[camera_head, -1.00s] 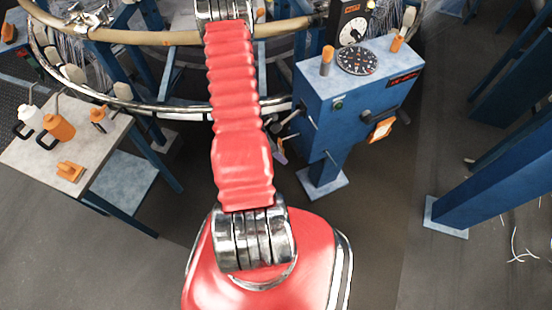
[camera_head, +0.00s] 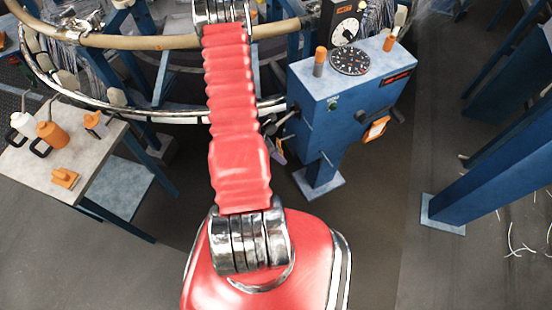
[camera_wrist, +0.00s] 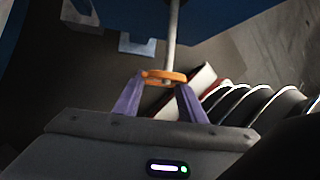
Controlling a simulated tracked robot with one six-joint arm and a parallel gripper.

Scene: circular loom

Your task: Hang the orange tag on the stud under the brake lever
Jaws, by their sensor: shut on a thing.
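In the wrist view the orange tag (camera_wrist: 163,76) is pinched between the two purple fingertips of my gripper (camera_wrist: 162,88). It shows nearly edge-on. A grey rod (camera_wrist: 172,38) rises right at the tag; I cannot tell whether it touches the tag or passes behind it. In the head view a lever (camera_head: 282,119) sticks out from the left side of the blue cabinet (camera_head: 318,98). My gripper (camera_head: 278,152) shows only as a small purple patch below that lever, mostly hidden by my red arm. I cannot make out the stud.
An orange-framed plate (camera_head: 376,129) hangs on the cabinet's front by a black handle. A metal loom ring (camera_head: 150,117) curves behind my arm. At left a table (camera_head: 88,155) holds bottles and orange items. A blue beam (camera_head: 500,180) stands right; the floor between is clear.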

